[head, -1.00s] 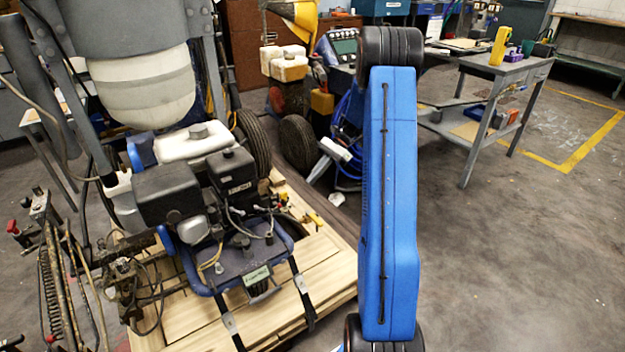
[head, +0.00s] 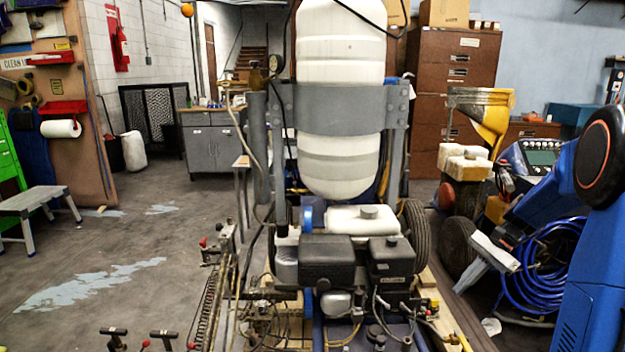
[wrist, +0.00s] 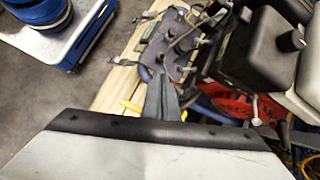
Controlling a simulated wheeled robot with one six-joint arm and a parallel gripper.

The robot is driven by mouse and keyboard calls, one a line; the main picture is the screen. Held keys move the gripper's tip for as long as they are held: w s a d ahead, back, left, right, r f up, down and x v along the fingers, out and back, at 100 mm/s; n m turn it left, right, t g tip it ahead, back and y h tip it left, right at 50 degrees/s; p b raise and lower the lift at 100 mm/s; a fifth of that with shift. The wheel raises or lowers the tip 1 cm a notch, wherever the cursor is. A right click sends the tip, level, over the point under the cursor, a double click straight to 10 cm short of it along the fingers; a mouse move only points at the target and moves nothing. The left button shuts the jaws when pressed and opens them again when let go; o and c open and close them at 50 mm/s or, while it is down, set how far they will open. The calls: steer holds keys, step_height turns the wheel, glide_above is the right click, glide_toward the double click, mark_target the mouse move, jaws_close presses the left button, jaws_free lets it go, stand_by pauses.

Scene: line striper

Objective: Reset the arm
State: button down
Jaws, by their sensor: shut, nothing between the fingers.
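My blue arm (head: 590,270) rises along the right edge of the head view, with a dark round joint (head: 598,155) at its top. The line striper (head: 340,255) stands in the middle of the head view, with a white tank above a black engine.
A blue hose coil (head: 545,265) and a yellow-hooded machine (head: 475,150) stand at the right. A grey step stool (head: 35,205) and a grey cabinet (head: 212,140) are at the left. Wooden boards (wrist: 120,80) lie under the striper. The floor at left is open.

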steer(key=s+a+r+n+t+h, duration=0.2)
steer(key=s+a+r+n, duration=0.1)
steer(key=s, duration=0.7)
steer(key=s+a+r+n+t+h, duration=0.1)
steer(key=s+a+r+n+h, duration=0.1)
steer(key=s+a+n, duration=0.4)
steer(key=s+a+r+n+t+h, duration=0.2)
steer(key=s+a+r+n, duration=0.2)
steer(key=s, duration=1)
steer(key=shift+a+t+h, duration=0.3)
steer(key=shift+h, duration=0.1)
